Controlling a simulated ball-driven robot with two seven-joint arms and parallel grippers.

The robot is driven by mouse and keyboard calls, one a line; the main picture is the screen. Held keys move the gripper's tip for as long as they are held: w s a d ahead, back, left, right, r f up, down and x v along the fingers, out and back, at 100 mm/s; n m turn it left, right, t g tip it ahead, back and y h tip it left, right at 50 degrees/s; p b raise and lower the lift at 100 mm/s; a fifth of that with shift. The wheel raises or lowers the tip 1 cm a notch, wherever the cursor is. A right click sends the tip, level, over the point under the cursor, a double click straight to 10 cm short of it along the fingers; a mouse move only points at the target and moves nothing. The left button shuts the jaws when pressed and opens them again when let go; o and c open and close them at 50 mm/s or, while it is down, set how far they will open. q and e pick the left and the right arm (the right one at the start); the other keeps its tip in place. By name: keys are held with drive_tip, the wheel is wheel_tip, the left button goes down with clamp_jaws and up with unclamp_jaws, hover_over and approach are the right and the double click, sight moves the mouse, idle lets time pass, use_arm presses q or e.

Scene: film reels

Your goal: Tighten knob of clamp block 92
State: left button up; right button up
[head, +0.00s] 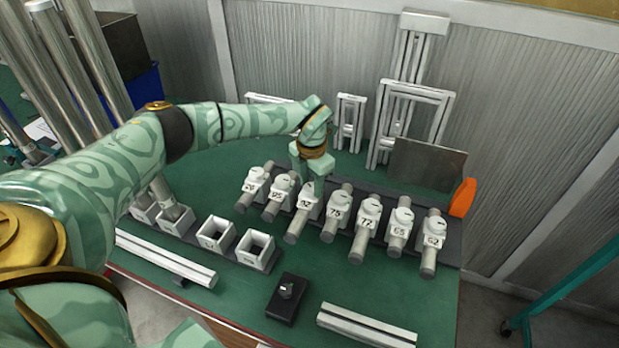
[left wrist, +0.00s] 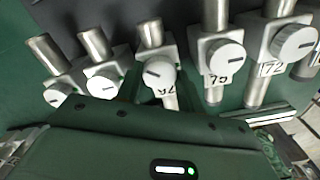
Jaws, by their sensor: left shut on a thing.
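Clamp block 92 (head: 305,203) is the third from the left in a row of white numbered blocks, each holding a grey metal rod. My left gripper (head: 317,186) points down onto it and is shut on its knob. In the head view the gripper mostly hides this knob. In the left wrist view the round white knob (left wrist: 158,74) with a dark line shows just beyond the gripper's green body, which hides the fingertips. The label below it is only partly readable. My right gripper is not in view.
Neighbouring clamp blocks 95 (head: 277,193) and 75 (head: 336,212) stand close on either side. Square white sockets (head: 255,248) stand front left. A black box with a knob (head: 287,297) and aluminium profiles (head: 365,326) lie in front. An orange piece (head: 462,197) stands at the right end.

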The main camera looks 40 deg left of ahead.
use_arm(q)
drive_tip(key=m+p, duration=0.1)
drive_tip(key=m, duration=0.2)
drive_tip(key=shift+r, duration=0.2)
drive_tip(key=m+p, duration=0.1)
drive_tip(key=m, duration=0.2)
drive_tip(key=shift+m, duration=0.3)
drive_tip(key=m, duration=0.3)
drive_tip(key=shift+f+m+p, duration=0.1)
drive_tip(key=shift+m+p, duration=0.2)
drive_tip(key=m, duration=0.3)
drive_tip(key=shift+m, duration=0.3)
drive_tip(key=m, duration=0.3)
drive_tip(key=shift+m, duration=0.3)
drive_tip(key=m, duration=0.3)
drive_tip(key=shift+m, duration=0.3)
drive_tip(key=m, duration=0.3)
drive_tip(key=shift+m, duration=2.1)
